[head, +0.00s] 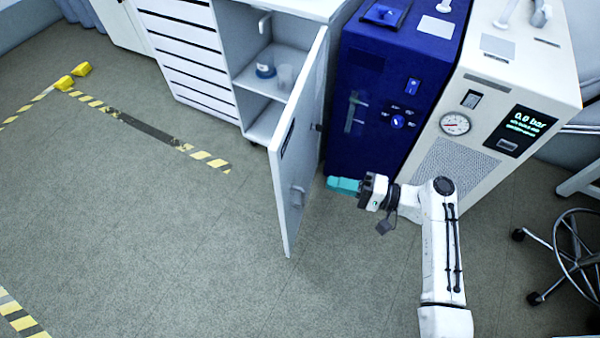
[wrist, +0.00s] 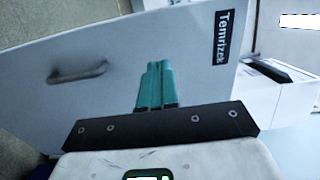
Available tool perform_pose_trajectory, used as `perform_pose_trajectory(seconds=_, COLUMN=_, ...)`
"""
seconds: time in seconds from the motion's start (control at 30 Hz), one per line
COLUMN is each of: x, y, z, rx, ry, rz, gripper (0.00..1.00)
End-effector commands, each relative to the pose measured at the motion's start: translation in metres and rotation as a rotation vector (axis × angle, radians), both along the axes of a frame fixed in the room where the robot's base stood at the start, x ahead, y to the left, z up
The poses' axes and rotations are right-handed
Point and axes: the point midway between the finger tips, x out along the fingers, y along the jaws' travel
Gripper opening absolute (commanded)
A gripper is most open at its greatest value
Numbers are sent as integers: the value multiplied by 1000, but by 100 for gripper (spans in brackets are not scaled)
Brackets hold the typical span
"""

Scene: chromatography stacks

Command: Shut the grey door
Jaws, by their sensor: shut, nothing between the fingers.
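The grey door (head: 296,150) stands wide open from the cabinet, swung out toward the room, its hinge side by the blue unit. Its outer face carries a small bar handle (head: 297,196) and a dark label. In the wrist view the door (wrist: 125,85) fills most of the picture, with the handle (wrist: 77,73) at left and the label (wrist: 223,38) at upper right. My gripper (head: 332,184) has teal fingers and is shut and empty. It is right of the door, on its outer side, pointing at that face. A small gap seems to show in the head view.
The open cabinet (head: 250,70) holds a blue-banded jar (head: 265,66) and a clear cup (head: 285,77). A blue unit (head: 370,120) and a white unit with a gauge (head: 500,110) stand close right. A wheeled stool (head: 570,255) is at far right. Floor left of the door is clear.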

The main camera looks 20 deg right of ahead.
Motion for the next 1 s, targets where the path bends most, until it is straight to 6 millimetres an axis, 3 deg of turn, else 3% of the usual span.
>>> perform_pose_trajectory(seconds=0.3, x=33, y=53, z=0, rx=-1, ry=0, rz=4, gripper=0)
perform_pose_trajectory(seconds=0.5, x=47, y=73, z=0, rx=-2, ry=-1, rz=3, gripper=0)
perform_pose_trajectory(seconds=1.0, x=52, y=80, z=0, rx=-2, ry=0, rz=0, gripper=0)
